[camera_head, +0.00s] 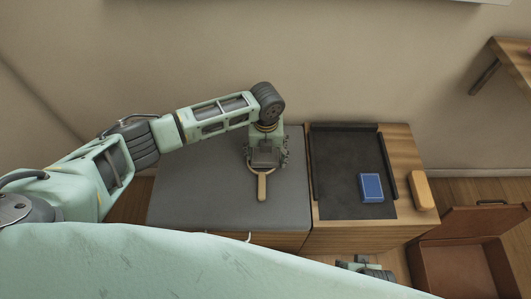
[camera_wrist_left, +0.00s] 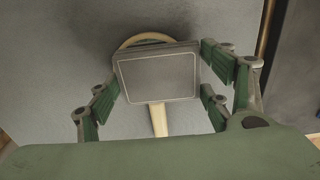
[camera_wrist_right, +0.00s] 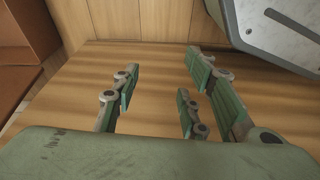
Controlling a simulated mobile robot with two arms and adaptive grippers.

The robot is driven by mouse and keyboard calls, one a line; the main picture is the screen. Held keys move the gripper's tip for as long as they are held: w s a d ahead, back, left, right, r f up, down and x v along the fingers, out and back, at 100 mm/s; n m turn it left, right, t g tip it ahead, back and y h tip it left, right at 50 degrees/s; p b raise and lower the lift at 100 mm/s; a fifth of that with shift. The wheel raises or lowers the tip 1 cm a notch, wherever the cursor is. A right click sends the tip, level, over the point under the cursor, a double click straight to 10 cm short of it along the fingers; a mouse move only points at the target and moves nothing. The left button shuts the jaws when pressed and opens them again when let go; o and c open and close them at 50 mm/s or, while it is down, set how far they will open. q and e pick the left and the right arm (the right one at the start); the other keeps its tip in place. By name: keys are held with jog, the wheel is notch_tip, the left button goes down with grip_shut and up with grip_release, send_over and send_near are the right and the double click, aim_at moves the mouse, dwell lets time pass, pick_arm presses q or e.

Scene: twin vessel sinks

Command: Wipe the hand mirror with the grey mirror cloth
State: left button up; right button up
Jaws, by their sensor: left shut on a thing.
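The hand mirror lies on the grey top; its pale wooden handle (camera_head: 262,187) points toward me. In the left wrist view its wooden rim (camera_wrist_left: 143,39) curves out behind the cloth, and most of its face is hidden. My left gripper (camera_head: 266,155) is above the mirror, shut on the grey mirror cloth (camera_wrist_left: 158,77), a flat rectangle with a light edge line. The cloth covers the mirror face in that view; I cannot tell whether they touch. My right gripper (camera_head: 366,268) is low at the front; its fingers stand apart and empty in the right wrist view (camera_wrist_right: 162,85).
Right of the grey top (camera_head: 190,195) is a wooden surface with a dark tray (camera_head: 338,185). A blue box (camera_head: 371,187) lies in the tray, and a yellow-orange block (camera_head: 421,190) sits beside it. An open brown box (camera_head: 460,268) stands at lower right. The grey top's left part is clear.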

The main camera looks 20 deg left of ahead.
pick_arm(q)
jog(key=shift+r+p, duration=0.55)
jog(key=shift+r, duration=0.05)
jog(key=shift+r+p, duration=0.45)
notch_tip(320, 180, up, 3)
jog(key=p, duration=0.3)
jog(key=shift+r+p, duration=0.85)
jog(key=shift+p, duration=0.1)
pick_arm(e)
jog(key=s+d+f, duration=0.1)
jog(key=s+f, duration=0.5)
jog(key=s, duration=0.3)
jog(key=s+d+f+g, duration=0.1)
jog(key=s+d+f, duration=0.1)
jog(key=s+f, duration=0.4)
jog(key=s, duration=0.4)
jog(key=shift+d+f+g, duration=0.15)
jog(key=shift+f+g, duration=0.15)
jog(key=shift+f, duration=0.1)
